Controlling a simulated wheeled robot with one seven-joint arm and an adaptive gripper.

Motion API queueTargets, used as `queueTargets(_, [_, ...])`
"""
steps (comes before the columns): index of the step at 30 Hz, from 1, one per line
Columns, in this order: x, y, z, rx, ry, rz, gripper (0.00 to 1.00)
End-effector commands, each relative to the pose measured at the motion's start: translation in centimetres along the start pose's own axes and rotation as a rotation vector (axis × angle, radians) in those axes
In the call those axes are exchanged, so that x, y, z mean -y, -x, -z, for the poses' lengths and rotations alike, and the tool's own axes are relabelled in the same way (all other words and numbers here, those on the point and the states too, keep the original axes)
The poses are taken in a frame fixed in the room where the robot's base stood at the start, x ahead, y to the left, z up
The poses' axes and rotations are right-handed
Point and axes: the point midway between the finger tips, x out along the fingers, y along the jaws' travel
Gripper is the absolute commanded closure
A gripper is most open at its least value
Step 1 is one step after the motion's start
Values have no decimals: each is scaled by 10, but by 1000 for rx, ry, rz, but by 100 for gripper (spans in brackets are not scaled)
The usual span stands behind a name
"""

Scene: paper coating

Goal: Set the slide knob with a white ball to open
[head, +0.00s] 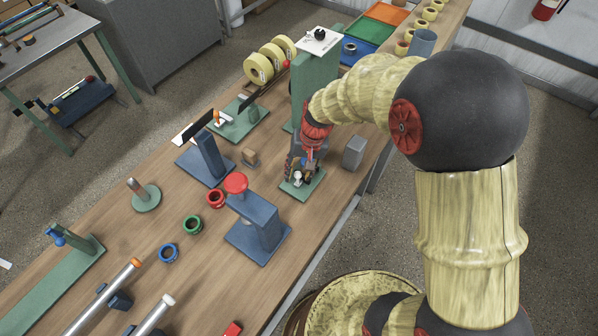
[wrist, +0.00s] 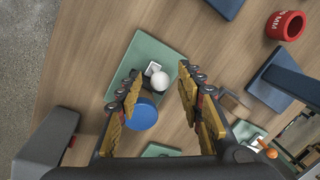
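The slide knob is a white ball (head: 297,178) on a small green base plate (head: 305,191), low beneath my gripper. In the wrist view the white ball (wrist: 160,83) sits between my fingers, beside a small white piece on the green plate (wrist: 147,55). A blue round part (wrist: 142,114) shows partly behind the left finger. My gripper (wrist: 160,77) is open, with a finger on each side of the ball and gaps showing. Whether the fingers are down at the ball's height is unclear. In the head view my gripper (head: 302,163) partly hides the slide device.
A tall green stand (head: 318,75) rises behind. A small brown block (head: 249,157) and a red ring (head: 215,198) lie left on the wooden table.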

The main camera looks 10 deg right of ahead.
Motion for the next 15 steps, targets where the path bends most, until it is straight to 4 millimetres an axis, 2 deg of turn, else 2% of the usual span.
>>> queueTargets(2, [0,0,0,0,0,0,64])
queueTargets(15, [0,0,0,0,0,0,89])
